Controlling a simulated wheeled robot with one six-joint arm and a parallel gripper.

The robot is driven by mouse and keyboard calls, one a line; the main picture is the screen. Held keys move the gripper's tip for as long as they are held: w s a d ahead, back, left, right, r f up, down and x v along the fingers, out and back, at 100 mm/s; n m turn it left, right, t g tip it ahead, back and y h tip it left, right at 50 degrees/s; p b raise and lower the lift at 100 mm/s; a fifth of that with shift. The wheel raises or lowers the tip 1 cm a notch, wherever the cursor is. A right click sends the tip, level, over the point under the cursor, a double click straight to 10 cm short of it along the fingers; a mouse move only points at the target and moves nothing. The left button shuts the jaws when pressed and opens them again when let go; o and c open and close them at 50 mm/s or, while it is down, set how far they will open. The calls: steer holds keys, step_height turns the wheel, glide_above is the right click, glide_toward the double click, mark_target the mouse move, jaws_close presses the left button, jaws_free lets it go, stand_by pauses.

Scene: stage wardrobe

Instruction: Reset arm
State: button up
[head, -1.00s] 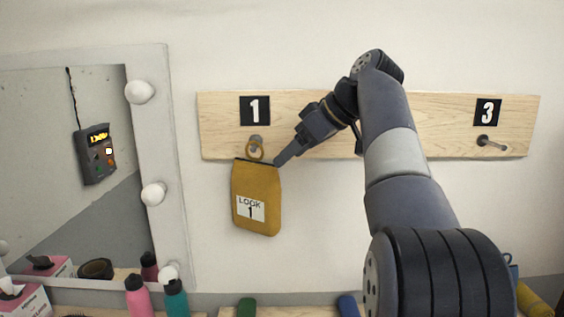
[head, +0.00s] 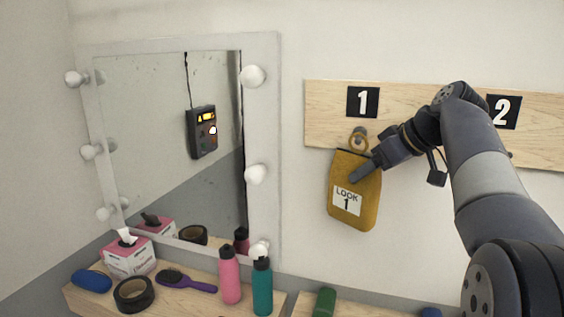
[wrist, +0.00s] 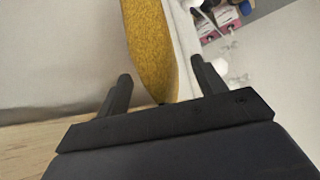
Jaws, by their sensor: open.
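My gripper (head: 366,174) is in front of the mustard-yellow bag in the head view, overlapping its upper part. In the wrist view my gripper (wrist: 160,85) has its two fingers wide apart, with the yellow bag (wrist: 152,40) showing between and beyond them. The bag (head: 362,217) hangs by its ring (head: 358,142) from the peg under the number 1 sign, and its white label reads LOOK 1. Whether a finger touches the bag cannot be told.
The wooden peg board (head: 323,115) carries signs 1 (head: 363,102) and 2 (head: 503,112). A mirror (head: 150,120) with bulbs reflects a dark control box. Below stand a pink bottle (head: 230,276), a teal bottle (head: 262,290), a tissue box (head: 128,258), black tape (head: 134,294) and a purple brush (head: 187,281).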

steer(key=shift+x, duration=0.85)
steer(key=shift+s+a+r, duration=0.1)
steer(key=shift+a, duration=0.1)
steer(key=shift+s+a+r+b, duration=0.15)
steer(key=shift+s+r+b, duration=0.15)
steer(key=shift+s, duration=0.45)
